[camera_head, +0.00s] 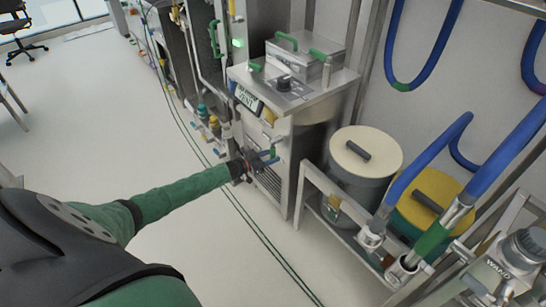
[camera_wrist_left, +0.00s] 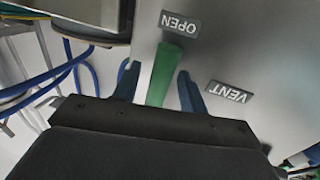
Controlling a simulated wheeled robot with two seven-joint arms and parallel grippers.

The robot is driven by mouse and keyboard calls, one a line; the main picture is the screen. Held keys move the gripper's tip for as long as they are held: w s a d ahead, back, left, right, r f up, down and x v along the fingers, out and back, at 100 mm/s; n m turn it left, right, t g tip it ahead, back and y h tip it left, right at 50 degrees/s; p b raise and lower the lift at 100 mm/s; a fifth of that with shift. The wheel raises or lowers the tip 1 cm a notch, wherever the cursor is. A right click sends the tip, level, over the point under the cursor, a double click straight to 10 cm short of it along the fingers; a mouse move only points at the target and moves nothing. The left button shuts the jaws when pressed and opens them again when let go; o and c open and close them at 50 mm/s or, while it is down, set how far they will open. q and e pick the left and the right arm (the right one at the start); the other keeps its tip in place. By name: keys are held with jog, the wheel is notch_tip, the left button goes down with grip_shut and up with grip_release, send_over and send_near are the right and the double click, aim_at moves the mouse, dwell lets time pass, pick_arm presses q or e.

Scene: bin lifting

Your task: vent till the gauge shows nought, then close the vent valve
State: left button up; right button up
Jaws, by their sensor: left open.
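My left gripper (camera_head: 264,160) is at the front of the steel cabinet, at the end of my green-sleeved arm. In the left wrist view its two blue fingers (camera_wrist_left: 158,82) are open, one on each side of the green vent valve handle (camera_wrist_left: 163,72). A gap shows on each side of the handle. The handle's far end lies beside the OPEN label (camera_wrist_left: 180,24); the VENT label (camera_wrist_left: 230,92) is to the right. In the head view a VENT sign (camera_head: 247,98) is on the cabinet's upper edge. I cannot make out a gauge reading. My right gripper is not in view.
The steel cabinet (camera_head: 310,100) carries a lidded box with green handles (camera_head: 300,62) and a black knob (camera_head: 283,83). A rack to the right holds drums with cream (camera_head: 365,140) and yellow lids (camera_head: 440,190). Blue hoses (camera_head: 440,150) hang there. The floor at left is largely clear.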

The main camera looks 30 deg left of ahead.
pick_arm(q)
jog(key=b+v, duration=0.1)
jog(key=v, duration=0.5)
jog(key=shift+s, duration=0.25)
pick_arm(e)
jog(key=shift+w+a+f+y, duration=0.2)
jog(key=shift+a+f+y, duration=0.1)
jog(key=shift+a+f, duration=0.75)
pick_arm(q)
jog(key=shift+a, duration=0.15)
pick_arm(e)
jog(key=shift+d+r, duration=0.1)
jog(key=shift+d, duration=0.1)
